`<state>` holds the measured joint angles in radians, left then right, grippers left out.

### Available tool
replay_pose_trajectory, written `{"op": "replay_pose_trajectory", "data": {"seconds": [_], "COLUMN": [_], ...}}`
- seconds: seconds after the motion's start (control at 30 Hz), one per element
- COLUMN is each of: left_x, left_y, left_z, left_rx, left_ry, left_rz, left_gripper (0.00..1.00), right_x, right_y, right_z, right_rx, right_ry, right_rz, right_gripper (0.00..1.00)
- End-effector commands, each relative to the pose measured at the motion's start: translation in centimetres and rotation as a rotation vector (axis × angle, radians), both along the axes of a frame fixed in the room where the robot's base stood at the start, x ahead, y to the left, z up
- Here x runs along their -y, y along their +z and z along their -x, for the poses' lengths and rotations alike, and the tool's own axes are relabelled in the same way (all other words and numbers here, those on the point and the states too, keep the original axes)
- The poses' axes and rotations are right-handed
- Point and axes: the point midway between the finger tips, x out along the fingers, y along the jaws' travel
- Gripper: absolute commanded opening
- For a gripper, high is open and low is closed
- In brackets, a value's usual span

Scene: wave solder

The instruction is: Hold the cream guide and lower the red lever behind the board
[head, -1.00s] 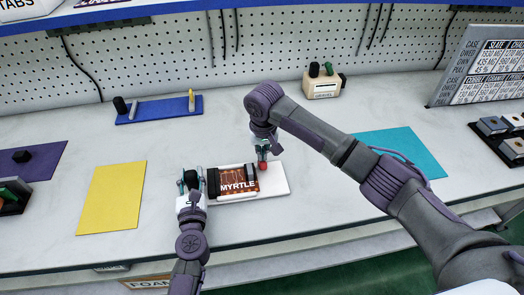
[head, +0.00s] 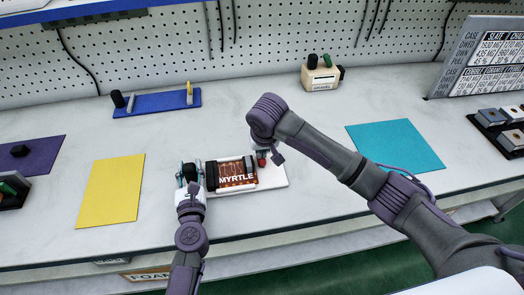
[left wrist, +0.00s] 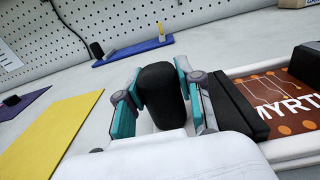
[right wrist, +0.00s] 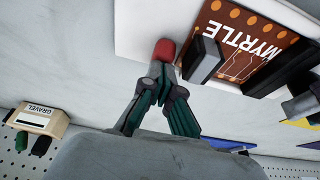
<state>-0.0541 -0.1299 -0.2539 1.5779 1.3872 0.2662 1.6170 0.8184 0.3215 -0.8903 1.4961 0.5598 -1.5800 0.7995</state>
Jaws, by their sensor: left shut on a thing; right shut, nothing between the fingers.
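The cream guide (head: 279,179) lies flat on the bench and carries the brown MYRTLE board (head: 237,176), which sits between black blocks. My left gripper (head: 188,172) is shut on a black upright knob at the guide's left end; the knob (left wrist: 162,92) stands between its fingers in the left wrist view. The red lever end (head: 262,159) is by the board's back right corner and also shows in the right wrist view (right wrist: 163,50). My right gripper (right wrist: 157,78) is shut and empty, its tips at the red end. I cannot tell whether they touch.
A yellow mat (head: 111,190) lies to the left and a teal mat (head: 395,147) to the right. A blue strip with posts (head: 155,104) and a wooden GRAVEL box (head: 320,78) stand behind. Bench between them is clear.

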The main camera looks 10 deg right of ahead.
Motion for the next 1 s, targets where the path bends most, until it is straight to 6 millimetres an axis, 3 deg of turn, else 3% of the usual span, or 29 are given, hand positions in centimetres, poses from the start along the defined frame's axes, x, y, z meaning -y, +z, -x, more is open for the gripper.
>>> {"op": "replay_pose_trajectory", "data": {"seconds": [0.43, 0.6, 1.0], "left_x": [0.0, 0.0, 0.0], "left_y": [0.0, 0.0, 0.0], "left_z": [0.0, 0.0, 0.0], "left_rx": [0.001, 0.001, 0.000], "left_ry": [0.000, 0.000, -0.001], "left_rz": [0.000, 0.000, 0.000], "left_gripper": [0.00, 0.00, 0.00], "right_x": [0.0, -0.1, 0.0], "right_y": [1.3, 4.5, 11.7], "right_z": [-1.6, -2.6, 1.1], "right_rx": [0.004, 0.004, 0.003], "right_ry": [-0.001, 0.000, 0.001], "right_rz": [-0.001, -0.002, -0.001], "right_gripper": [0.00, 0.00, 0.00]}}
